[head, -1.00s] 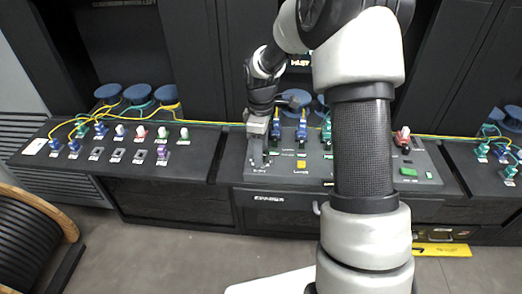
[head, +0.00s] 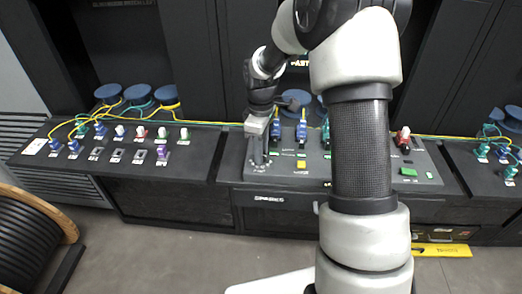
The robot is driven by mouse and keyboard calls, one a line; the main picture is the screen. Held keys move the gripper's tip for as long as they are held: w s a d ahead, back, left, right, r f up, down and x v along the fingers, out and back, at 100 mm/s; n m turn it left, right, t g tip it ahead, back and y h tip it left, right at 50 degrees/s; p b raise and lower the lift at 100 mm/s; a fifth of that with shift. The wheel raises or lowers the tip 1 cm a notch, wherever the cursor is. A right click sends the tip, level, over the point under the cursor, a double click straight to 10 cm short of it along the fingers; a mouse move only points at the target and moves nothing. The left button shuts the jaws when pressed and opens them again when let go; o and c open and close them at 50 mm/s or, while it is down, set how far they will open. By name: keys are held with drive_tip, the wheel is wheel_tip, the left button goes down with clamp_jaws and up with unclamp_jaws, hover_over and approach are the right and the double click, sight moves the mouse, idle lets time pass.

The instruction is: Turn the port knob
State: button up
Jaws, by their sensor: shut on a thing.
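My gripper (head: 258,148) reaches down at the left end of the middle console (head: 228,172). It is shut on a small part there, just above a round grey base (head: 259,164) on the console top. This looks like the port knob, but the fingers cover most of it, so I cannot tell its angle. Blue connectors (head: 301,130) stand upright just right of the gripper. My own arm hides the centre right of the console.
A red-and-white knob (head: 403,134) and a green button (head: 408,171) sit right of my arm.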

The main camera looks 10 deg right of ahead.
drive_tip(key=m, duration=0.5)
drive_tip(key=shift+b, duration=0.3)
drive_tip(key=m, duration=0.5)
drive_tip(key=shift+m, duration=0.4)
drive_tip(key=o, duration=1.1)
drive_tip(key=shift+r, duration=0.15)
wheel_tip(320, 180, up, 17)
drive_tip(key=shift+r+p, duration=0.1)
drive_tip(key=shift+p, duration=0.3)
